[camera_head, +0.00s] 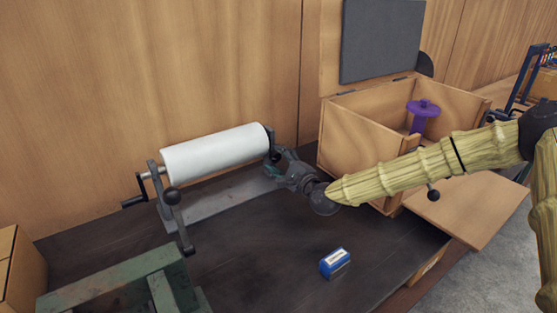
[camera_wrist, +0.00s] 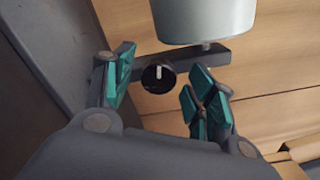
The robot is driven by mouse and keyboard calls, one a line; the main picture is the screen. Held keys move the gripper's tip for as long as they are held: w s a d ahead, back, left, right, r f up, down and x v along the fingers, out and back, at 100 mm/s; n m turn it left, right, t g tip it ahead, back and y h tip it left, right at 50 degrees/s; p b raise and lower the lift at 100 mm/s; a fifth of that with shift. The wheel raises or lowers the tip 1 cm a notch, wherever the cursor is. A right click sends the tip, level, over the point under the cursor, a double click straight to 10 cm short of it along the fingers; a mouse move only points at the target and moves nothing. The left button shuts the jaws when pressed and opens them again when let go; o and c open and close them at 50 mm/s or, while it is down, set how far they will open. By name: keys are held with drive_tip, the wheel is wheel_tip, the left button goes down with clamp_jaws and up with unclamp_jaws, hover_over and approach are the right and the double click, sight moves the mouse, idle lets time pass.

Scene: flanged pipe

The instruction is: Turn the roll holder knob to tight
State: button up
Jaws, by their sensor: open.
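The white roll (camera_head: 216,151) lies on its grey holder (camera_head: 212,204) against the wooden wall; its end also shows at the top of the wrist view (camera_wrist: 204,18). In the wrist view, a round black knob (camera_wrist: 158,77) with a white mark sits on the holder's grey bar (camera_wrist: 207,60). My gripper (camera_wrist: 162,92) is open, its teal-padded fingers either side of the knob and apart from it. In the head view my gripper (camera_head: 275,167) is at the roll's right end, where it hides the knob.
A wooden box (camera_head: 365,143) with a purple spool-like thing (camera_head: 421,115) stands right of the roll. A blue block (camera_head: 335,263) lies on the dark table (camera_head: 265,250). A crank handle (camera_head: 133,202) sticks out at the holder's left. A green metal frame (camera_head: 115,285) stands front left.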

drive_tip(key=c, duration=1)
drive_tip(key=shift+f+n+b, duration=0.15)
drive_tip(key=shift+n+b, duration=0.35)
drive_tip(key=shift+b, duration=0.15)
drive_tip(key=shift+c, duration=0.2)
drive_tip(key=shift+n+b, duration=0.6)
drive_tip(key=shift+n, duration=0.4)
drive_tip(key=o, duration=1)
drive_tip(key=shift+o, duration=0.2)
drive_tip(key=v, duration=1.2)
